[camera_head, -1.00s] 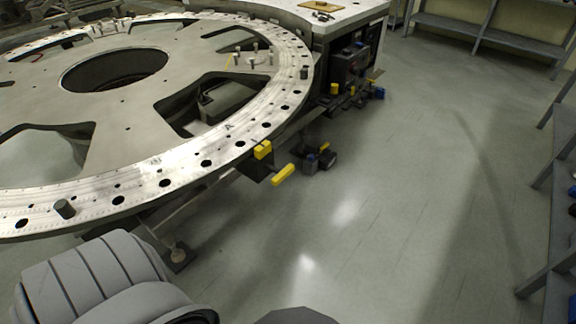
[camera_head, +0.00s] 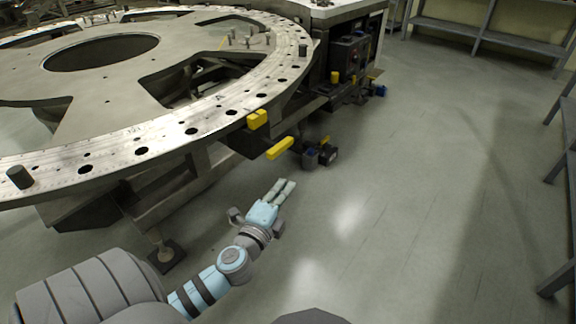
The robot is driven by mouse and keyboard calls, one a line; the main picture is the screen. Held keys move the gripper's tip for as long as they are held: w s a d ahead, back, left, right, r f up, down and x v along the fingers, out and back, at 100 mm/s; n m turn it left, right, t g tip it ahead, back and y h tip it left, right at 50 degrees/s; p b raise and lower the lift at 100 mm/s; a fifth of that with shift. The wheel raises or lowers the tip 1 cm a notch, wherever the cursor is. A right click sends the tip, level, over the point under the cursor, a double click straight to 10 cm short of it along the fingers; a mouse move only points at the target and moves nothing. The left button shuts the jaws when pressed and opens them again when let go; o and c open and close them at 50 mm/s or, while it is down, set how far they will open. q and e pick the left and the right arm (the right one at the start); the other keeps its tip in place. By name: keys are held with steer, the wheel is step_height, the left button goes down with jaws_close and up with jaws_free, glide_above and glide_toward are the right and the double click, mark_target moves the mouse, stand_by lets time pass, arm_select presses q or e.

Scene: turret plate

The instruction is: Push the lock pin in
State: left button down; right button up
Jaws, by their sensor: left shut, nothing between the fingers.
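The large round turret plate (camera_head: 105,110) fills the upper left, with a ring of holes along its rim. A yellow block (camera_head: 257,119) sits at its near right edge, and a yellow bar (camera_head: 280,148) sticks out just below it. I cannot tell for certain which part is the lock pin. My left gripper (camera_head: 285,188) is in the lower middle, below and apart from the yellow bar in the picture. Its fingers are together with nothing between them, pointing up and right. My right gripper is not in view.
A dark cylinder (camera_head: 19,177) stands on the plate's rim at far left. Dark equipment (camera_head: 352,55) is beside the plate at the top, and a small dark device (camera_head: 320,156) shows right of the yellow bar. Grey shelving (camera_head: 470,32) lines the back and right. The floor between is clear.

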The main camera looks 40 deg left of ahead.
mark_target(272, 144)
arm_select(q)
steer(key=shift+w, duration=0.1)
steer(key=w+a+b, duration=0.1)
steer(key=w+a, duration=0.5)
steer(key=w, duration=0.3)
steer(key=shift+w+a, duration=0.2)
steer(key=shift+a, duration=0.1)
